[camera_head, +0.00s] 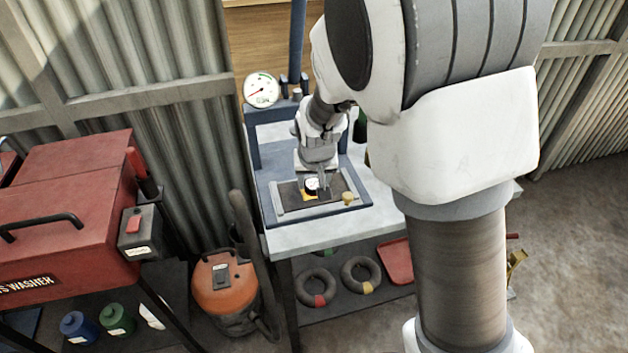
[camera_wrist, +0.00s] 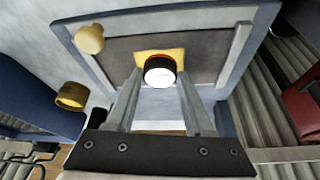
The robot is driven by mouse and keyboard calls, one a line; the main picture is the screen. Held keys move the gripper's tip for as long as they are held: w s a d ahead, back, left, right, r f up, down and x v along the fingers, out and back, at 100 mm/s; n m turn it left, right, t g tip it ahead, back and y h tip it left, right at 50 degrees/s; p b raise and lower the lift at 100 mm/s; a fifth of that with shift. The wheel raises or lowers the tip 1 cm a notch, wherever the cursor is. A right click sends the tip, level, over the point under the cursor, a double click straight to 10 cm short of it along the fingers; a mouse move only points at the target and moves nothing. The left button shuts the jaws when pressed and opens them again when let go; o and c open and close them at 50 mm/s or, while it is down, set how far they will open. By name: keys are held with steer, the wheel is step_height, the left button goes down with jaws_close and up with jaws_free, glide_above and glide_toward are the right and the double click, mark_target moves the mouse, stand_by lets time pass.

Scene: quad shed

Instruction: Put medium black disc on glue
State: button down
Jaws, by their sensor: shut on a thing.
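A small round black disc (camera_wrist: 160,66) with a white face and a thin red edge is between my fingertips in the wrist view. It also shows in the head view (camera_head: 311,184). My gripper (camera_head: 319,190) is shut on it. Just beneath or behind the disc is a yellow patch (camera_wrist: 146,56), likely the glue, on a dark plate (camera_wrist: 118,47); the patch also shows in the head view (camera_head: 309,196). The disc covers much of the patch. I cannot tell whether the disc touches it.
The dark plate lies in a blue-grey press base (camera_head: 275,208) with raised rails. A cream knob (camera_head: 348,198) stands at its right corner. A gauge (camera_head: 261,90) is behind. Rings (camera_head: 316,287) lie on the lower shelf. A red parts washer (camera_head: 70,215) and orange vacuum (camera_head: 224,285) stand left.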

steer(key=shift+f, duration=0.15)
steer(key=shift+c, duration=1.4)
jaws_free()
steer(key=shift+r, duration=0.5)
steer(key=p+v, duration=0.2)
steer(key=v, duration=0.8)
steer(key=s+d+r, duration=0.5)
steer(key=s+d, duration=0.2)
steer(key=s, duration=0.3)
steer(key=s+d+r+m+t, duration=0.1)
steer(key=s+d+r, duration=0.5)
steer(key=s, duration=0.4)
steer(key=shift+s+d, duration=0.35)
steer(key=shift+d, duration=0.15)
